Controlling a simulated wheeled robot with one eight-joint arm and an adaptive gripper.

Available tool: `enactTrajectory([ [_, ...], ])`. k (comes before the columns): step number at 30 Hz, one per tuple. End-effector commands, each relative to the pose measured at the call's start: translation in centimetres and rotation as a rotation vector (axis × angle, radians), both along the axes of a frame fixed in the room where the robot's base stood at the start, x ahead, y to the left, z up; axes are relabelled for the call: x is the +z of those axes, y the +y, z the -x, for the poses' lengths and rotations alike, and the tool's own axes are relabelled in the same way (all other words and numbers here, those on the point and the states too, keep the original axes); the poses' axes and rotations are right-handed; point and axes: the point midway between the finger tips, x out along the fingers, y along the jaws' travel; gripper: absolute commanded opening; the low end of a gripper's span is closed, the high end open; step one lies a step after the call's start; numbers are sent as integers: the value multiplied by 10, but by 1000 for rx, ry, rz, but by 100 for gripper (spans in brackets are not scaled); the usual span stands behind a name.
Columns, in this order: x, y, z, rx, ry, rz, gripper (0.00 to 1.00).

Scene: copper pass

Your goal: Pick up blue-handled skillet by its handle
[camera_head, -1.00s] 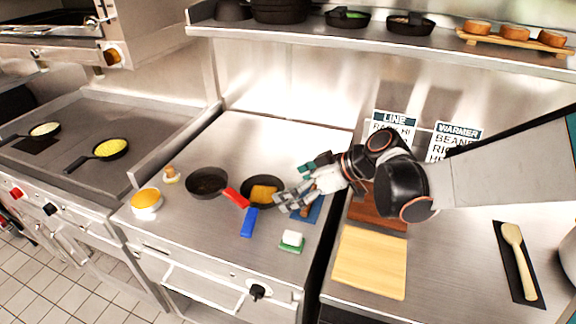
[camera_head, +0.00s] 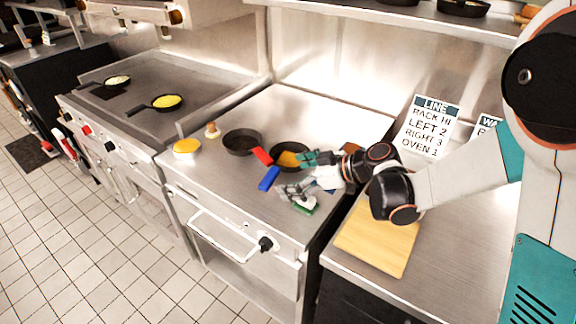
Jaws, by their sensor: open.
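The blue-handled skillet is a dark round pan (camera_head: 276,160) with orange-yellow food inside. Its blue handle (camera_head: 269,179) points toward the front of the steel counter. My gripper (camera_head: 294,176) is open and empty, just right of the blue handle. One teal-tipped finger shows by the pan's right side and a grey finger lies nearer the front, right of the handle. The gripper covers part of the pan's right side. I cannot tell its exact height or whether it touches the pan.
A dark skillet (camera_head: 242,142) with a red handle (camera_head: 262,156) sits close on the left. A yellow-topped bowl (camera_head: 187,147) stands at the left. A cutting board (camera_head: 376,240) lies to the right.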

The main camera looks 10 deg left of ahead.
Motion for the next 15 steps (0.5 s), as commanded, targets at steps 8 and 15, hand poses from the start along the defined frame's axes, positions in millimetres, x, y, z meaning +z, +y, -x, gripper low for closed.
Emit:
enactTrajectory([
  [8, -9, 14, -4, 1, 0, 0, 100],
  [15, -26, 43, -12, 2, 0, 0, 100],
])
